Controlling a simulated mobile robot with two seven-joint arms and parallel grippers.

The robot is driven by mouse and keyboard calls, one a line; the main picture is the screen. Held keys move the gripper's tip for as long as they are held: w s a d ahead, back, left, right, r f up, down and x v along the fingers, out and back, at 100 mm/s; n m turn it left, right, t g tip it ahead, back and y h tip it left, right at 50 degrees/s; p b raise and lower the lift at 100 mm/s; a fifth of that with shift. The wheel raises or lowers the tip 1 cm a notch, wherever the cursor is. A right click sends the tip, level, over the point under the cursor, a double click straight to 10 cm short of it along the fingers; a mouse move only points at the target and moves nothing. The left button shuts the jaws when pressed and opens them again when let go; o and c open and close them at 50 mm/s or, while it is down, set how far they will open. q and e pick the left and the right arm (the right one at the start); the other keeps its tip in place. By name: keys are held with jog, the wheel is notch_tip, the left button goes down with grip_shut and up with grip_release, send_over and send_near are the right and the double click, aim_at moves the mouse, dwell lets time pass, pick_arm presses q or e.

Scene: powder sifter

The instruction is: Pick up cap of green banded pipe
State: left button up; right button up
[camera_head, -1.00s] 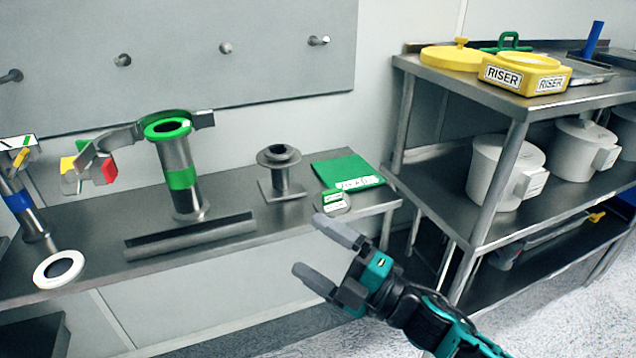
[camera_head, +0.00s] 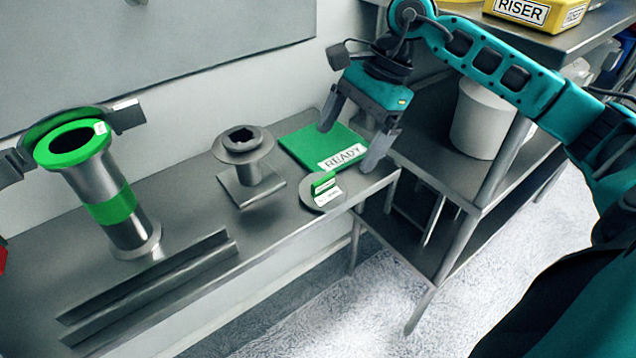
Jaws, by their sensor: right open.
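The green banded pipe (camera_head: 112,205) stands upright on the steel bench at the left, with a green ring at its top and a green band around its middle. A small round metal disc with a green tab and white label, which looks like its cap (camera_head: 327,196), lies at the bench's front edge, partly beside the green READY mat (camera_head: 300,149). My right gripper (camera_head: 347,148) is open and points down over the mat, its two fingers spread above and behind the cap, apart from it. Nothing is between the fingers. My left gripper is not in view.
A grey flanged stand (camera_head: 246,170) is left of the mat. A long metal rail (camera_head: 150,285) lies along the bench front. A shelf rack with a white pot (camera_head: 481,120) and a yellow RISER box (camera_head: 535,10) stands at the right.

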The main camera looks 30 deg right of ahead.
aim_at(324, 177)
jog(key=x, duration=0.4)
jog(key=shift+a+f, duration=0.15)
jog(key=x, duration=0.5)
jog(key=shift+w+a+f+p, duration=0.1)
jog(key=shift+a+f+p, duration=0.15)
jog(key=shift+f+p, duration=0.05)
jog(key=shift+c, duration=0.6)
jog(key=c, duration=0.7)
jog(key=shift+r, duration=0.1)
jog(key=shift+r, duration=0.5)
notch_tip(324, 177, up, 19)
jog(key=p, duration=0.1)
